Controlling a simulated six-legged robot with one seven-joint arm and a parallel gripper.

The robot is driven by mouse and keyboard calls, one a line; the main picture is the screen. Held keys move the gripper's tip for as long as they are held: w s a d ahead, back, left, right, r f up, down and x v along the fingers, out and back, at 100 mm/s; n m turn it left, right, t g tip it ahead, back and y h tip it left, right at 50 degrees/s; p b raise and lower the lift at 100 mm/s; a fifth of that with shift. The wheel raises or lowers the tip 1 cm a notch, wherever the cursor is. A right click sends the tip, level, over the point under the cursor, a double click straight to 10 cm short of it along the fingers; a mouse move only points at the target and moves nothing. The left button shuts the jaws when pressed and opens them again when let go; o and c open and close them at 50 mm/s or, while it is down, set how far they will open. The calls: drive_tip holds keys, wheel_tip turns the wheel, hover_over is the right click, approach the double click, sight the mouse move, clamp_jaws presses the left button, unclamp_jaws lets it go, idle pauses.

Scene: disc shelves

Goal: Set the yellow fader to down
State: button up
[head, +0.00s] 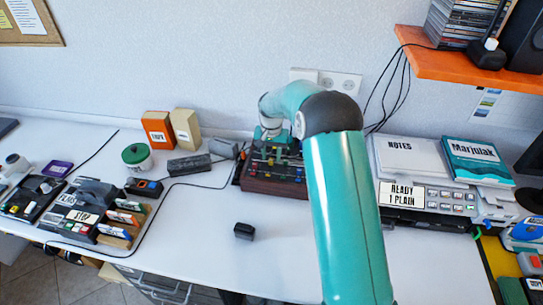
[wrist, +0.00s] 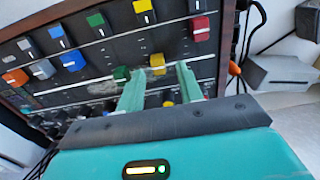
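The dark mixing console (head: 262,186) with a wooden edge stands on the white desk, below the bend of my arm. In the wrist view its panel (wrist: 108,52) holds rows of coloured caps. A second yellow cap (wrist: 143,7) is at the top edge. My gripper (wrist: 157,72) is open, its two turquoise fingers apart with the lower yellow cap between or just beyond their tips. Contact cannot be told. In the head view the fingers are hard to make out.
A printer (head: 428,195) with notes and a book stands right of the console. Orange and tan boxes (head: 158,129) and grey blocks stand to the left. A small black block (head: 244,231) lies in front on clear desk. An orange shelf (head: 470,68) hangs upper right.

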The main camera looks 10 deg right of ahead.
sight(270, 169)
drive_tip(key=shift+f, duration=0.55)
drive_tip(key=shift+c, duration=0.5)
clamp_jaws()
drive_tip(key=shift+s, duration=0.1)
drive_tip(key=shift+s+a, duration=0.3)
drive_tip(key=shift+s, duration=0.4)
drive_tip(key=shift+s+a, duration=0.25)
drive_tip(key=shift+s, duration=0.4)
drive_tip(key=shift+o, duration=0.5)
unclamp_jaws()
